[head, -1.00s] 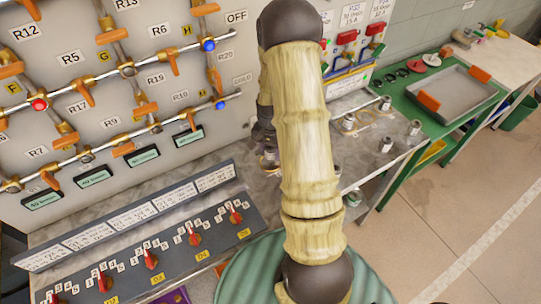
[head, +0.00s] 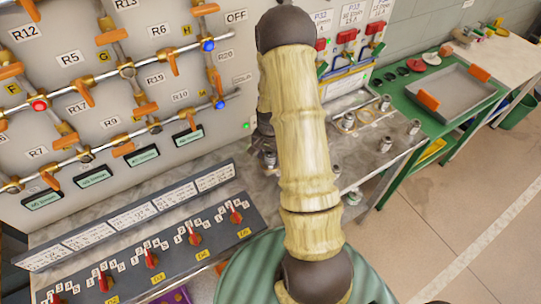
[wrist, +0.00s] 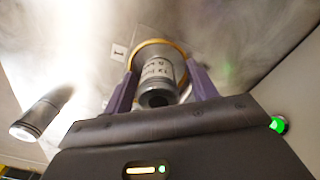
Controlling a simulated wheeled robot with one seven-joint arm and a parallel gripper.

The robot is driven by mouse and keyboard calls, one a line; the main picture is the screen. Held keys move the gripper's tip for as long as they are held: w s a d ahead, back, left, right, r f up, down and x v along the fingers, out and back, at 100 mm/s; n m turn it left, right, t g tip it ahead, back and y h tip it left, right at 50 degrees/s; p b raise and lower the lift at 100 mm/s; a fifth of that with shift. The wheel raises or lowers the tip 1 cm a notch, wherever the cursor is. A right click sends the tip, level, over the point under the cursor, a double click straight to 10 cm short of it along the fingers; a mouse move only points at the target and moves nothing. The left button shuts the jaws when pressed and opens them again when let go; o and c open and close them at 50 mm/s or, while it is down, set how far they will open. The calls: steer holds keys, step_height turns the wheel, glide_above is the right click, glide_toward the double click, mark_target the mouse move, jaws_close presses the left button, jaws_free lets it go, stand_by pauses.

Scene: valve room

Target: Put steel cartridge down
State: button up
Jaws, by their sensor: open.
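A steel cartridge (wrist: 157,80) with a printed label stands between the two purple fingers of my gripper (wrist: 158,88) in the wrist view. The fingers are apart, one on each side of it. I cannot tell whether either finger touches it. A brass-coloured ring (wrist: 178,47) shows around the cartridge's far end, beside a plate marked 1. In the head view my gripper (head: 266,148) is low over the grey bench, partly hidden by my arm.
Another steel cartridge (wrist: 40,118) stands left of my gripper in the wrist view. Several more cartridges (head: 385,145) stand on the bench to the right of my arm. The valve panel (head: 100,100) rises behind, and a sloped switch console (head: 150,240) is at the front left.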

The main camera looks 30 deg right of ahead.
step_height(320, 180, up, 12)
steer(key=shift+s+r+b, duration=0.1)
steer(key=shift+r+b, duration=0.1)
steer(key=shift+b, duration=0.75)
steer(key=s+a+r+n+t, duration=0.2)
steer(key=s+a+r+n, duration=0.4)
steer(key=s+a+n, duration=0.4)
steer(key=s+a, duration=0.2)
steer(key=a, duration=0.1)
steer(key=shift+s+a+r+t, duration=0.2)
steer(key=shift+s+a+t, duration=0.05)
steer(key=shift+t, duration=0.05)
stand_by(0.6)
